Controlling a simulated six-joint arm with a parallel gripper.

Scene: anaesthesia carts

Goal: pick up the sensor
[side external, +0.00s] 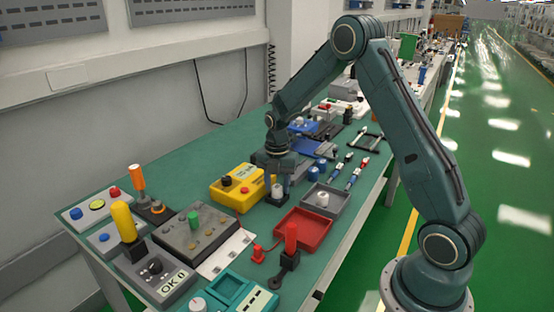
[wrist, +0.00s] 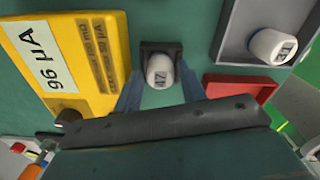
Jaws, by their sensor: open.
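A small white cylinder (wrist: 160,73) with a dark number on its end stands in a black holder (wrist: 161,47) in the wrist view. It also shows below my gripper in the side external view (side external: 277,190). I cannot tell from a label which one is the sensor. My gripper (wrist: 160,92) is open, with its fingers on either side of the nearer cylinder. I cannot tell whether they touch it.
A yellow meter box (side external: 237,190) stands close on the left of my gripper. Blue parts and small tools crowd the green table behind.

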